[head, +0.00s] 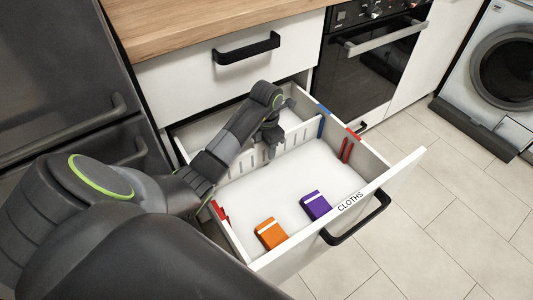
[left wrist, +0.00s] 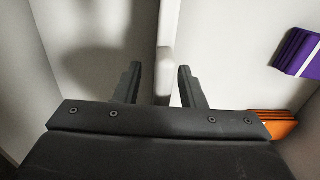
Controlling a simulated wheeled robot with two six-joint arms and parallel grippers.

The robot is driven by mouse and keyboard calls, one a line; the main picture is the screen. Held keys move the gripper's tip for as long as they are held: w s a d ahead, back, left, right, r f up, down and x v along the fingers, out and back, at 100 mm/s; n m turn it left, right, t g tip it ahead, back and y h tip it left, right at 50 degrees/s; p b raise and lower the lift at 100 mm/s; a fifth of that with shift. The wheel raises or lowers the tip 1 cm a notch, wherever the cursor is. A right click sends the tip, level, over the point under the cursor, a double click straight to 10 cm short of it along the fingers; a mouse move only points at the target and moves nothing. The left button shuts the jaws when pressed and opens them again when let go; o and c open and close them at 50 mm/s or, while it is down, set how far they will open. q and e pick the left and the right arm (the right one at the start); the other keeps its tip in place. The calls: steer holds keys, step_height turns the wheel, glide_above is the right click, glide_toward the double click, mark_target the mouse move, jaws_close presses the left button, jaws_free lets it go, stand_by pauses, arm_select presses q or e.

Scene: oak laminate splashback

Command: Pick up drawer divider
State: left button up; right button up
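The white drawer divider (head: 297,137) stands upright across the open drawer (head: 385,182), with slots along its face. Its right end is by a blue mark on the drawer's side wall. My left gripper (head: 265,146) is over the middle of the divider, pointing down. In the left wrist view the open fingers (left wrist: 159,72) are on either side of the divider's top edge (left wrist: 167,40), with a gap visible on both sides. My right gripper is not in view.
Red marks (head: 347,149) and a blue mark (head: 323,121) are on the side walls. The rear compartment looks empty where visible. The front panel reads CLOTHS; the counter (head: 190,22) is behind.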

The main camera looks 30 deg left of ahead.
arm_select(q)
steer(key=shift+f, duration=0.2)
jaws_close()
steer(key=shift+r, duration=0.1)
